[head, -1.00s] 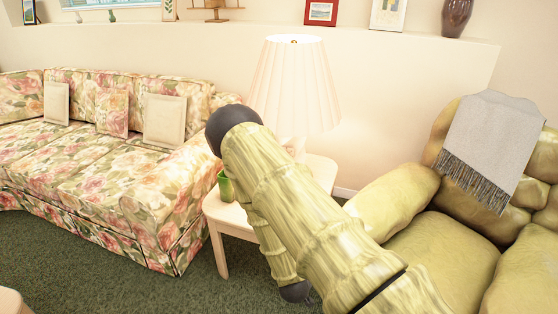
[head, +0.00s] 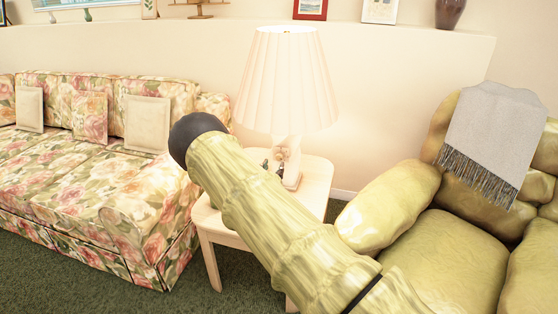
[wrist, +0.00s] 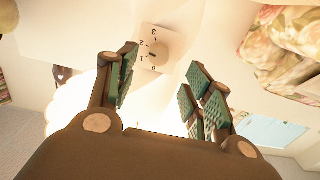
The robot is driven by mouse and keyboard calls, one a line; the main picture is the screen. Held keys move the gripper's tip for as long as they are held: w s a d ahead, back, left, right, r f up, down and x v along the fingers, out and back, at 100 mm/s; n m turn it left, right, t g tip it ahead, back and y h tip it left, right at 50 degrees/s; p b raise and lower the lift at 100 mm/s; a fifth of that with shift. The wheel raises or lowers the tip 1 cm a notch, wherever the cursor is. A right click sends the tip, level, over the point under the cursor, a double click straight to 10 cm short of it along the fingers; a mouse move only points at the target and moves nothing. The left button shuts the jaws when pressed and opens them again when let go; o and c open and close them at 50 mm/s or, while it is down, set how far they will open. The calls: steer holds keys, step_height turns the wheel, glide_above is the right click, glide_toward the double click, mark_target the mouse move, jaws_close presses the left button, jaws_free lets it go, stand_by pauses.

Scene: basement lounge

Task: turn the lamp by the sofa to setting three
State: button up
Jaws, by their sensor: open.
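The lamp (head: 288,85) has a cream pleated shade and stands lit on a pale side table (head: 318,172) by the floral sofa (head: 100,170). In the wrist view its round cream knob (wrist: 169,48) sits on a plate marked 0, 1, 2 and 3. A small dark mark on the knob faces the numbers, around the 0 to 1 side; I cannot read it exactly. My gripper (wrist: 163,62) is open and empty, its green-padded fingers pointing at the knob with one on either side in the picture. In the head view my arm hides most of the gripper.
A yellow-green armchair (head: 440,260) with a grey throw (head: 493,135) stands close on the right. The wall ledge (head: 400,35) behind holds frames and a vase (head: 449,13). Green carpet (head: 190,300) is open in front of the sofa.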

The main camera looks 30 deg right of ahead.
mark_target(279, 159)
steer(key=x, duration=0.7)
steer(key=shift+w+d, duration=0.1)
steer(key=shift+d, duration=0.2)
steer(key=c, duration=1)
